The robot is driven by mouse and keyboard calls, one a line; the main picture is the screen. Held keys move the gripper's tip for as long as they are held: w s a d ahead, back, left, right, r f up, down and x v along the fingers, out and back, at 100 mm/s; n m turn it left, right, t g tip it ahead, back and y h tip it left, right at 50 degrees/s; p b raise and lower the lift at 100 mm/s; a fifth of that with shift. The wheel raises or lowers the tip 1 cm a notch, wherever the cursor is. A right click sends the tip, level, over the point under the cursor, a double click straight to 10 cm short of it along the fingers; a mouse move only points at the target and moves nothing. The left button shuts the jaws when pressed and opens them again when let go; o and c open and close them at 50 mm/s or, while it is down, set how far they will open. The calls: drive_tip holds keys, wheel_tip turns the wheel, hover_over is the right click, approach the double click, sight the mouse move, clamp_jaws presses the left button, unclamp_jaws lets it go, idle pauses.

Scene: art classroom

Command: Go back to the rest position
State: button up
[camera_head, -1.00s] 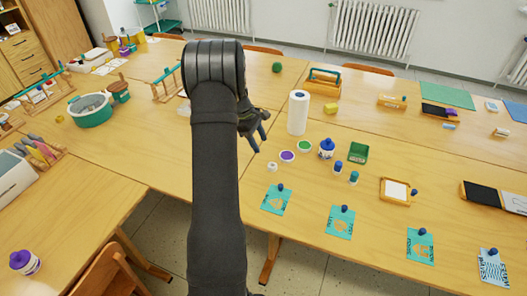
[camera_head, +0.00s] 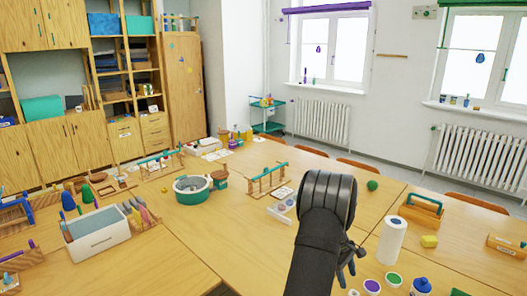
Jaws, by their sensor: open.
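My arm rises from the bottom of the head view, its rounded dark elbow over the tables. My gripper (camera_head: 347,264) shows partly behind the arm, at its right side. Its dark fingers are spread apart and point down, with nothing seen between them. It is left of the white paper roll (camera_head: 391,243) and above the wooden tabletop. The arm hides part of the gripper.
A teal-white tub (camera_head: 192,190), a wooden rack (camera_head: 267,179) and a white bin (camera_head: 97,235) stand left. Tabletop between bin and arm is mostly clear.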

sight(352, 292)
drive_tip(key=x, duration=0.5)
drive_tip(key=shift+s+f, duration=0.1)
drive_tip(key=shift+f, duration=0.15)
drive_tip(key=shift+d+r, duration=0.1)
drive_tip(key=shift+r, duration=1.7)
drive_tip(key=shift+f, duration=0.1)
